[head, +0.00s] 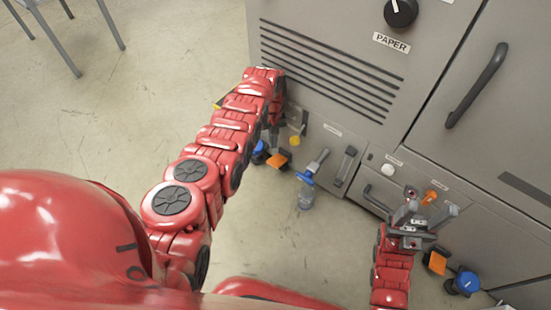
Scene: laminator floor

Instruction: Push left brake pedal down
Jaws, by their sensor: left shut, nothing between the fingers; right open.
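The left brake pedal (277,160) is a small orange plate beside a blue caster wheel (259,153) at the foot of the grey machine. My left arm reaches across from the left. Its gripper (274,137) is shut and empty, pointing down just above the orange pedal and partly hidden by the wrist. I cannot tell whether the fingertips touch the pedal, or how far the pedal is tilted. My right gripper (425,213) is open and empty in front of the machine's lower right. Another orange pedal (437,262) and a blue caster (465,282) are below it.
The grey machine (330,50) fills the right side, with a black door handle (477,86) and slotted levers (347,162) low down. A chair (70,40) is far left; open floor lies between.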

